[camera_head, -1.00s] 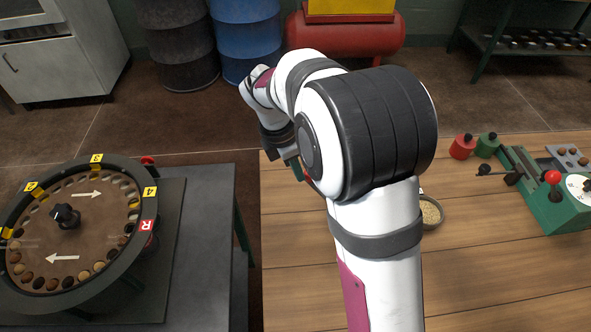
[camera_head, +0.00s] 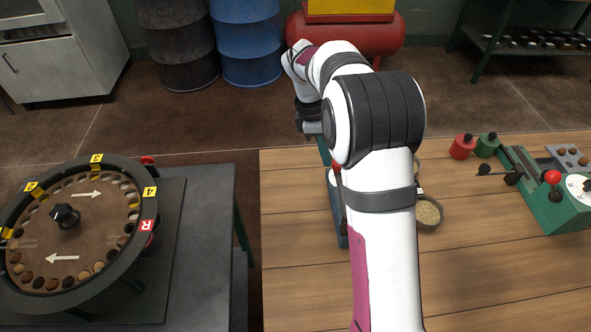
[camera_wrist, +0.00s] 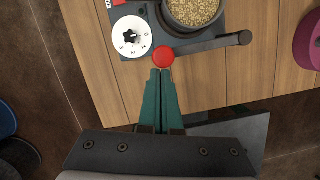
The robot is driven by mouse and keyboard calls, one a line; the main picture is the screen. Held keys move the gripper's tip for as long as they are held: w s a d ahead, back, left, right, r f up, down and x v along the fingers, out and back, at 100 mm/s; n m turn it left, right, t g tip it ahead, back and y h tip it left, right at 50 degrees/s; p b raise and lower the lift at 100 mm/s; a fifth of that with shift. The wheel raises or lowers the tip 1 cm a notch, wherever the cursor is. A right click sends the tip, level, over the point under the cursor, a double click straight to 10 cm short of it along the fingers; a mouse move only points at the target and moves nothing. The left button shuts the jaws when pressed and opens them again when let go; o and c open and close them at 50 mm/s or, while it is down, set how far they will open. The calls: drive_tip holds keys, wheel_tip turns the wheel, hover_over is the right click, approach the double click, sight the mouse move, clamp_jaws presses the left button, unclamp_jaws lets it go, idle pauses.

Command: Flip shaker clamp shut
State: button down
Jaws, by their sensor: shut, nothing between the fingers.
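In the wrist view, a dark-framed device, apparently the shaker (camera_wrist: 205,44), stands on the wooden table. It carries a round pan of grain (camera_wrist: 193,9), a white numbered dial (camera_wrist: 131,36) and a dark bar with a thick end (camera_wrist: 238,38). A red knob (camera_wrist: 164,57) sits at its near edge. My gripper (camera_wrist: 161,73) has its green fingers together and empty, with tips right at the red knob. I cannot tell whether they touch it. In the head view my arm hides most of the device, and the clamp's state is unclear.
A bowl of grain (camera_head: 429,213) stands right of my arm. Red (camera_head: 462,147) and green (camera_head: 487,145) weights and a green machine with a red ball knob (camera_head: 553,177) are farther right. A round numbered sorter (camera_head: 75,225) stands left.

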drive_tip(key=shift+s+d+m+g+y, duration=0.25)
drive_tip(key=shift+s+d+m+g, duration=0.1)
drive_tip(key=shift+d+m, duration=1.4)
drive_tip(key=shift+s+d+m+g+y, duration=0.25)
drive_tip(key=shift+s+d+m, duration=0.15)
drive_tip(key=shift+d+m, duration=1.35)
drive_tip(key=shift+s+d+m+g+y, duration=0.2)
drive_tip(key=shift+s+d+m+g, duration=0.15)
drive_tip(key=shift+d+m, duration=1.4)
drive_tip(key=shift+d+n, duration=0.25)
drive_tip(key=shift+d, duration=0.05)
drive_tip(key=w+a+r, duration=0.3)
drive_tip(key=w+r, duration=0.2)
drive_tip(key=r, duration=0.4)
drive_tip(key=shift+w+r, duration=0.35)
